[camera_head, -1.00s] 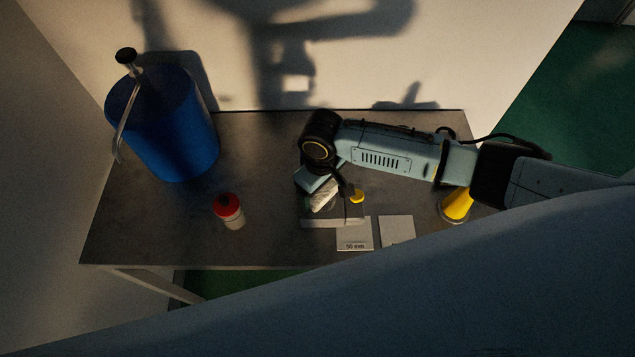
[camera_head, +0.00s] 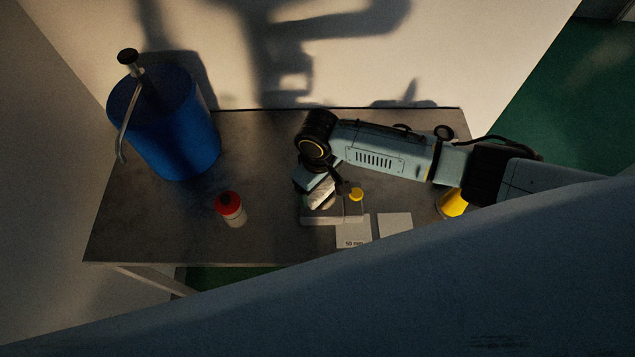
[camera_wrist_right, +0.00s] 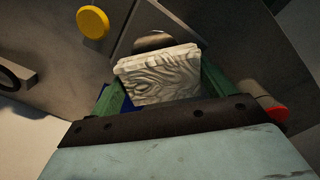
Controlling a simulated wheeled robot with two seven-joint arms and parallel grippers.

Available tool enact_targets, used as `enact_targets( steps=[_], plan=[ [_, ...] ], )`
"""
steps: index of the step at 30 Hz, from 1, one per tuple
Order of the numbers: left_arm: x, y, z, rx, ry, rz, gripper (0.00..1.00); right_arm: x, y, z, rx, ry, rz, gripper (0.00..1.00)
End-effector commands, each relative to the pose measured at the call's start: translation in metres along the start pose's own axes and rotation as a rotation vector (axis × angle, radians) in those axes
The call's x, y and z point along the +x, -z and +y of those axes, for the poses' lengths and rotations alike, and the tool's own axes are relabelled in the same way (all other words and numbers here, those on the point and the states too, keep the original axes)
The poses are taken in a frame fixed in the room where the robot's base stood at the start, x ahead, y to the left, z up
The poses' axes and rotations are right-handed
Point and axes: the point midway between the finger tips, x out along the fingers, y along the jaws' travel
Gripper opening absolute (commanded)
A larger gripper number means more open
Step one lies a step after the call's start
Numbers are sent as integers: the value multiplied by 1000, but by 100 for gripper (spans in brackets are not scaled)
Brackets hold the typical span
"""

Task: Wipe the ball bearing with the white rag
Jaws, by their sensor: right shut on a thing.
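My right gripper (camera_wrist_right: 157,90) is shut on the white rag (camera_wrist_right: 158,75), a pale, folded-looking pad with wavy grey creases, held between the green fingers in the right wrist view. In the head view my right gripper (camera_head: 318,190) is low over the middle of the bench, over a grey block. A brownish rounded thing (camera_wrist_right: 152,40) shows just behind the rag's top edge; it may be the ball bearing, but most of it is hidden. I cannot tell whether the rag touches it. My left gripper is not in view.
A yellow knob (camera_head: 356,194) sits beside my right gripper, with a card marked 50 mm (camera_head: 352,238) and a blank card (camera_head: 395,226) in front. A yellow object (camera_head: 452,204) is right.

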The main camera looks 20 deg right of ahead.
Motion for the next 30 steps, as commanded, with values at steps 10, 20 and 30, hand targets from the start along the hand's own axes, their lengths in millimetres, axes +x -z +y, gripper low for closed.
enact_targets(
  steps=[10, 20, 30],
  plan=[
    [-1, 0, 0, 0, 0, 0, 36, 0, -20, 8, 0, -1, 0, 63],
    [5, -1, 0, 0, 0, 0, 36, 4, -5, 2, 1, 0, 3, 63],
    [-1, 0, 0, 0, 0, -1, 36, 2, 5, -4, -1, 0, -1, 63]
  ],
)
